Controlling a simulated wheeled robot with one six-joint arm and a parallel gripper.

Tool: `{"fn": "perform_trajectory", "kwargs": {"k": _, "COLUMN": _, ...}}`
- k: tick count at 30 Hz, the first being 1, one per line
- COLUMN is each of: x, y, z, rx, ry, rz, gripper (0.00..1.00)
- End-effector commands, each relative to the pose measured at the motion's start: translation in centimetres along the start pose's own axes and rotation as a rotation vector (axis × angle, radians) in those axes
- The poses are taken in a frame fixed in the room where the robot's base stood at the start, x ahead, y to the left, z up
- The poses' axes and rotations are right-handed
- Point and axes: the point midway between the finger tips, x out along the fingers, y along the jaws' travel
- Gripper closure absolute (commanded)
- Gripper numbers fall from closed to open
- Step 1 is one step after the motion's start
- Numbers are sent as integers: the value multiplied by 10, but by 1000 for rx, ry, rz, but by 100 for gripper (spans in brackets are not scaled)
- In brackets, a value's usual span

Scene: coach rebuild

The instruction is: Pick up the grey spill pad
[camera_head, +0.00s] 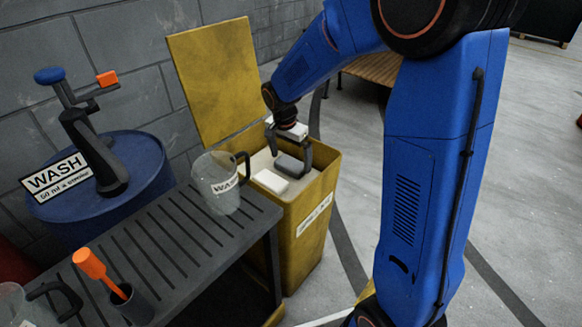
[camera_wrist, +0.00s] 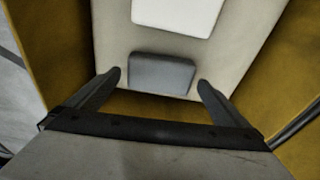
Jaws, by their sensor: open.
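The grey spill pad (camera_wrist: 161,73) is a small grey block lying on the pale surface inside the yellow bin. In the head view the grey pad (camera_head: 289,165) shows just below my gripper (camera_head: 290,160). In the wrist view my gripper (camera_wrist: 160,82) is open, with one finger to each side of the pad and gaps between fingers and pad. How far the fingertips are above the pad I cannot tell exactly. My gripper holds nothing.
A white pad (camera_head: 271,181) lies beside the grey one; it shows in the wrist view (camera_wrist: 178,12). The yellow bin (camera_head: 303,240) has walls close around my gripper and a raised lid (camera_head: 215,75). A slatted bench (camera_head: 165,240) with a clear jug (camera_head: 216,183) stands at left.

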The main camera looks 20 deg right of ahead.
Motion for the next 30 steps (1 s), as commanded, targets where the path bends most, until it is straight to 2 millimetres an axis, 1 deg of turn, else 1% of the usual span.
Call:
{"fn": "perform_trajectory", "kwargs": {"k": 1, "x": 6, "y": 0, "z": 0, "rx": 0, "ry": -1, "rz": 1, "gripper": 0}}
{"fn": "perform_trajectory", "kwargs": {"k": 4, "x": 12, "y": 0, "z": 0, "rx": 0, "ry": 0, "rz": 0, "gripper": 0}}
{"fn": "perform_trajectory", "kwargs": {"k": 11, "x": 13, "y": 0, "z": 0, "rx": 0, "ry": 0, "rz": -1, "gripper": 0}}
{"fn": "perform_trajectory", "kwargs": {"k": 12, "x": 13, "y": 0, "z": 0, "rx": 0, "ry": 0, "rz": -1, "gripper": 2}}
{"fn": "perform_trajectory", "kwargs": {"k": 14, "x": 13, "y": 0, "z": 0, "rx": 0, "ry": 0, "rz": -1, "gripper": 17}}
{"fn": "perform_trajectory", "kwargs": {"k": 15, "x": 13, "y": 0, "z": 0, "rx": 0, "ry": 0, "rz": -1, "gripper": 26}}
{"fn": "perform_trajectory", "kwargs": {"k": 16, "x": 13, "y": 0, "z": 0, "rx": 0, "ry": 0, "rz": -1, "gripper": 33}}
{"fn": "perform_trajectory", "kwargs": {"k": 17, "x": 13, "y": 0, "z": 0, "rx": 0, "ry": 0, "rz": -1, "gripper": 36}}
{"fn": "perform_trajectory", "kwargs": {"k": 26, "x": 10, "y": 0, "z": 0, "rx": 0, "ry": 0, "rz": -2, "gripper": 36}}
{"fn": "perform_trajectory", "kwargs": {"k": 30, "x": -3, "y": -1, "z": -3, "rx": 0, "ry": 2, "rz": -3, "gripper": 36}}
